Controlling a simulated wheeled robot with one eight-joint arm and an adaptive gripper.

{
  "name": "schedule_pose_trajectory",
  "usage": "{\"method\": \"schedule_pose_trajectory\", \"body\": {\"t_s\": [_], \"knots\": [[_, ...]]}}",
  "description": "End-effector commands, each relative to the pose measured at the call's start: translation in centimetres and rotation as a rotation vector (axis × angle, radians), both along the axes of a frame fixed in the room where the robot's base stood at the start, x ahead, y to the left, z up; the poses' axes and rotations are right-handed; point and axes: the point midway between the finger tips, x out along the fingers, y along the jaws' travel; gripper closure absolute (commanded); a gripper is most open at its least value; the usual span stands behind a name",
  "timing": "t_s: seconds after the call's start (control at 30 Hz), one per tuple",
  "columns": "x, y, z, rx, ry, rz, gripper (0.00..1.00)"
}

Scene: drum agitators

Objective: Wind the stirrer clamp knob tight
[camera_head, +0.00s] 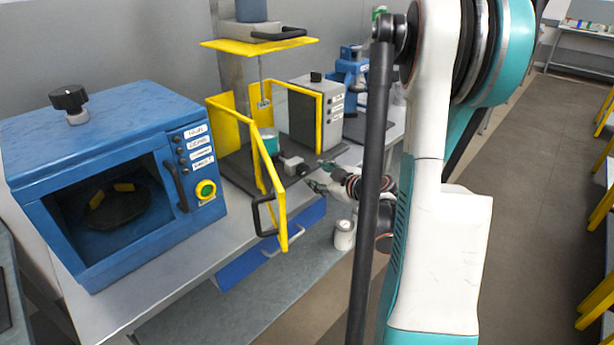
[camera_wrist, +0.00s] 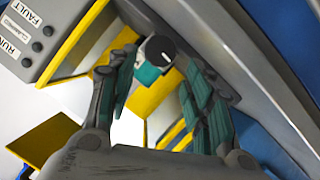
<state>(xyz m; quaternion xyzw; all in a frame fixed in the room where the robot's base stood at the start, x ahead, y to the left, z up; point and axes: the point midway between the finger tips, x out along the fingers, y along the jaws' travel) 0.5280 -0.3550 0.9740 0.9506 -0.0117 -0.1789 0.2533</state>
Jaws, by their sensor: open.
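The clamp knob (camera_wrist: 160,49) is a dark round knob with a white line on its face, in the upper middle of the wrist view. In the head view a dark knob (camera_head: 303,170) sits on the end of a small grey clamp block (camera_head: 289,163) at the foot of the yellow-framed stirrer (camera_head: 278,190). My gripper (camera_head: 316,175) is just right of it, its fingers spread and pointing at it. In the wrist view my gripper (camera_wrist: 156,92) is open, with the knob beyond and between the fingertips. I see no clear contact. A teal vessel (camera_head: 270,141) stands behind the block.
A hinged yellow guard frame (camera_head: 283,225) with a black handle juts out left of my gripper. A blue oven-like machine (camera_head: 120,180) stands left on the bench. A grey control box (camera_head: 300,118) is behind. A white canister (camera_head: 344,235) is below my gripper.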

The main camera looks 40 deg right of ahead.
Motion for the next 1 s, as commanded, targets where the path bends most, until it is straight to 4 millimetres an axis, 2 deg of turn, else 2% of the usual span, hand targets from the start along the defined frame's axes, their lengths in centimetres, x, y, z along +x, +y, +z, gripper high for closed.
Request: {"method": "schedule_pose_trajectory", "body": {"t_s": [0.03,0.2,0.4,0.6,0.83,0.97,1.0], "knots": [[1.1,0.0,-0.6,-0.001,-0.001,0.003,0.53],[4.0,-0.4,-1.6,0.000,0.000,0.002,0.53],[6.2,-0.7,-2.3,0.000,0.000,0.001,0.53],[7.0,-0.8,-2.5,0.000,0.000,0.001,0.53],[7.0,-0.8,-2.5,0.001,0.000,0.000,0.53],[7.0,-0.8,-2.5,0.001,0.000,0.000,0.83],[7.0,-0.8,-2.5,0.001,0.000,0.000,0.86]]}}
